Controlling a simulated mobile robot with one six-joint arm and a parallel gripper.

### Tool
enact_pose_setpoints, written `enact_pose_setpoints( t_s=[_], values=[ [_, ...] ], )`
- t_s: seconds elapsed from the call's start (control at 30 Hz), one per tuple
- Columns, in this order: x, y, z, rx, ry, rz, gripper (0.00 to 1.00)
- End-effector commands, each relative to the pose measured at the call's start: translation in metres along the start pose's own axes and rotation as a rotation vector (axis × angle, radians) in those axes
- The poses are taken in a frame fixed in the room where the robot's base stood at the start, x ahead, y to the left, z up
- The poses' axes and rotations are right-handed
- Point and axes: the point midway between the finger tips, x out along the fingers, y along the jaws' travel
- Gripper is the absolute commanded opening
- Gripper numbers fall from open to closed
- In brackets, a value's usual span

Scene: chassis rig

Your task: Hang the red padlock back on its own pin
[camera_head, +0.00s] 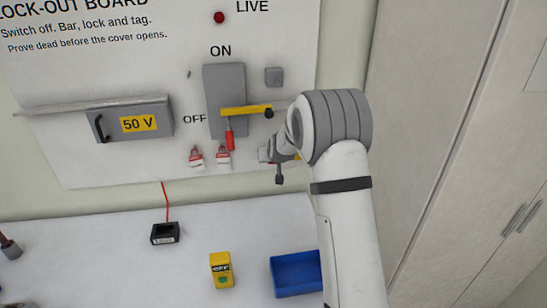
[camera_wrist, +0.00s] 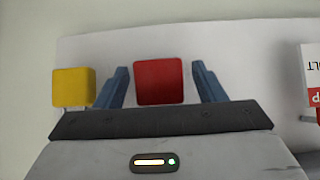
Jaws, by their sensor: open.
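The red padlock (camera_wrist: 159,81) shows in the wrist view as a red block in front of the pale board. My gripper (camera_wrist: 160,72) is open, with one blue finger on each side of the padlock and a gap on both sides. The padlock's shackle and any pin behind it are hidden. In the head view my gripper (camera_head: 272,155) is at the board's lower right, right of the hanging tags, and the red padlock cannot be made out there. A yellow padlock (camera_wrist: 73,87) is just outside the left finger in the wrist view.
A grey switch box (camera_head: 224,85) with a yellow bar (camera_head: 245,111) and red handle (camera_head: 230,139) is close to my gripper. Red-and-white tags (camera_head: 196,157) hang below.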

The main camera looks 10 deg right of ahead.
Motion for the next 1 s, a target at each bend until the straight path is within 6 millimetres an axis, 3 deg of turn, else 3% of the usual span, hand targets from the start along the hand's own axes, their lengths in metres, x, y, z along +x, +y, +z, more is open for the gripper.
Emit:
enact_pose_setpoints(
  t_s=[0.23,0.6,0.77,0.87,1.0],
  values=[
    [-0.007,0.0,0.0,0.0,0.0,0.0,0.63],
    [-0.065,0.0,-0.002,0.0,0.001,-0.001,0.63],
    [-0.08,0.0,0.0,0.0,-0.002,-0.002,0.63],
    [-0.097,-0.001,0.003,0.0,-0.021,-0.005,0.63],
    [-0.146,-0.003,0.019,-0.002,-0.085,-0.013,0.63]
  ],
)
